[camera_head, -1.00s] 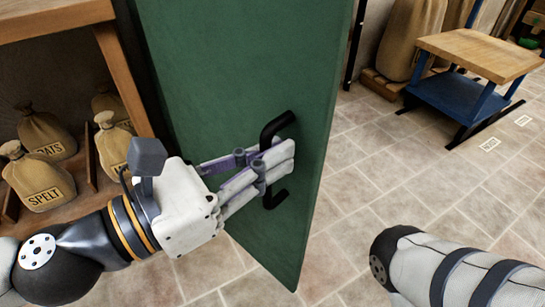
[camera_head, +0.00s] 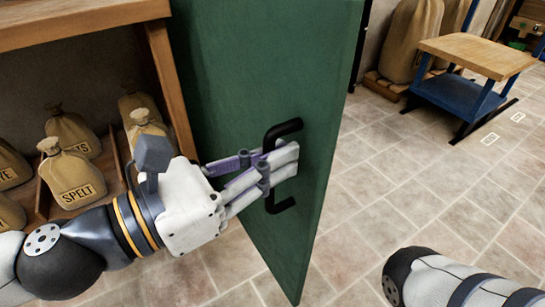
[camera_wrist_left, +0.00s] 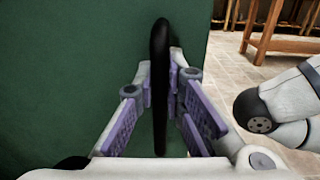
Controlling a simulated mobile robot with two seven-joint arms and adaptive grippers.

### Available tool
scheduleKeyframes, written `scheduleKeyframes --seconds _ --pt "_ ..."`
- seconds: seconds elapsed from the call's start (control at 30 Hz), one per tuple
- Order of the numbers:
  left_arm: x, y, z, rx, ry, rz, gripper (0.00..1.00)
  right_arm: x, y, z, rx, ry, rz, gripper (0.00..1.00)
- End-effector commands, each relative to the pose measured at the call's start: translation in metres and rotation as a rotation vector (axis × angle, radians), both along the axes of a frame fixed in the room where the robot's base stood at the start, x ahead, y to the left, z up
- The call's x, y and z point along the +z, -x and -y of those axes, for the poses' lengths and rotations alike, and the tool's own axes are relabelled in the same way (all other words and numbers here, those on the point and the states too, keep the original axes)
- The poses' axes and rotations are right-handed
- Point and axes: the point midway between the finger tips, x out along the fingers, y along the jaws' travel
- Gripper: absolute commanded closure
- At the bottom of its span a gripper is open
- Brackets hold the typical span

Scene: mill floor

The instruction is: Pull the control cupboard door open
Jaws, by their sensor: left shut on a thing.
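The green cupboard door (camera_head: 240,70) stands swung out from top to bottom in the middle of the head view, its free edge toward the right. It also fills the left of the left wrist view (camera_wrist_left: 70,80). A black bar handle (camera_head: 281,130) is fixed near that edge. My left gripper (camera_head: 284,163) is shut around the handle's upright bar. In the left wrist view the handle (camera_wrist_left: 160,60) runs between its two purple-padded fingers. The cupboard's inside is hidden behind the door. A link of my right arm shows at lower right; its gripper is out of view.
A wooden shelf (camera_head: 75,16) with several grain sacks (camera_head: 72,178) stands at the left, close to the door. A blue workbench with a wooden top (camera_head: 478,55) stands at the back right, near large sacks (camera_head: 408,40). The tiled floor (camera_head: 390,185) between is clear.

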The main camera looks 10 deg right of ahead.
Motion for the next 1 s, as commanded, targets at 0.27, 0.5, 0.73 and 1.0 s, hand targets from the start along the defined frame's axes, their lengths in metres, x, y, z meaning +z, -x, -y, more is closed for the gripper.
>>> scheduleKeyframes --seconds 0.27,0.5,0.73,1.0 --pt "-0.0009 -0.0004 -0.0003 0.0 0.001 -0.004 1.0 -0.0002 0.0001 0.0001 0.0 0.0 0.0 1.0" --pt "-0.0009 -0.0005 -0.0003 0.0 0.001 -0.004 1.0 -0.0002 0.0001 0.0001 0.0 0.0 0.0 1.0" --pt "-0.0008 -0.0005 -0.0002 0.0 0.0 -0.003 0.69 -0.0001 0.0 0.0 0.0 0.0 0.0 1.0" --pt "-0.0002 -0.0009 -0.0004 0.001 0.001 -0.002 0.69 -0.0001 0.0 0.0 0.0 0.0 0.0 1.0"
